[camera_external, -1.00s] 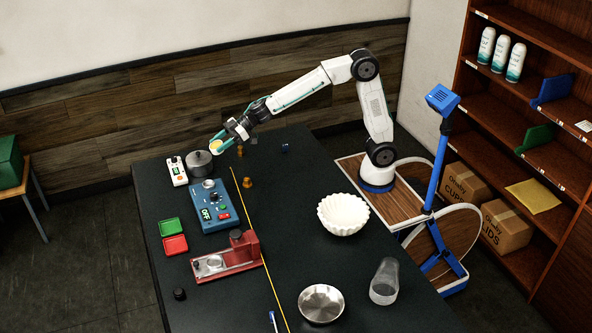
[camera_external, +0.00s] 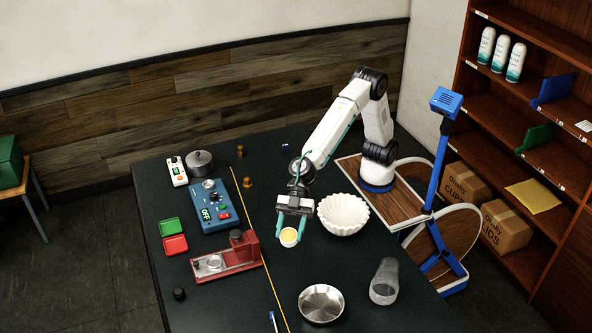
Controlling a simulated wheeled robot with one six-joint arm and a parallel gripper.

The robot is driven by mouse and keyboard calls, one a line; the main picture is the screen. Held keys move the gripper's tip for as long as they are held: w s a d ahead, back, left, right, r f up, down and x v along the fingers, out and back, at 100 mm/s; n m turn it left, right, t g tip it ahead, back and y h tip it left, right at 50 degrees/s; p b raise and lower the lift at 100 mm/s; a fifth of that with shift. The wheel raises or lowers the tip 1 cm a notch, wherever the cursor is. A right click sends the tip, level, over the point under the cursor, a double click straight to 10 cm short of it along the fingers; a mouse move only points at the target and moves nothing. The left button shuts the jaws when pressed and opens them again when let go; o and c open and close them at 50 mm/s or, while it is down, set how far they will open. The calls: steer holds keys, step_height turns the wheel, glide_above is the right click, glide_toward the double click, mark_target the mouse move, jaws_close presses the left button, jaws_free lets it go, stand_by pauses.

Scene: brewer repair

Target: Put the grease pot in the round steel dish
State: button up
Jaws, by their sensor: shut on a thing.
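My gripper (camera_external: 290,230) is shut on a small pale pot with a yellow top, the grease pot (camera_external: 288,237). It holds the pot above the middle of the black table, just left of the white fluted bowl. The round steel dish (camera_external: 321,304) stands on the table near the front, below and a little right of the pot in the picture. The dish looks empty. The pot and the dish are clearly apart.
The white fluted bowl (camera_external: 343,213) is close to my gripper's right. A clear tumbler (camera_external: 384,282) is right of the dish. The table between pot and dish is clear.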

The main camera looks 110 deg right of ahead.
steer(key=s+a+n+g+y, duration=0.1)
steer(key=s+a+n+g, duration=0.1)
steer(key=s+a, duration=0.75)
step_height(320, 180, down, 10)
steer(key=w+a, duration=0.1)
steer(key=shift+w+a+f, duration=0.25)
steer(key=shift+w, duration=0.15)
steer(key=shift+f, duration=0.1)
step_height(320, 180, down, 9)
steer(key=shift+f, duration=0.2)
steer(key=shift+f, duration=0.15)
steer(key=o, duration=1.1)
steer(key=shift+o, duration=0.2)
steer(key=v, duration=0.7)
steer(key=shift+d+r, duration=0.25)
steer(key=shift+r, duration=0.15)
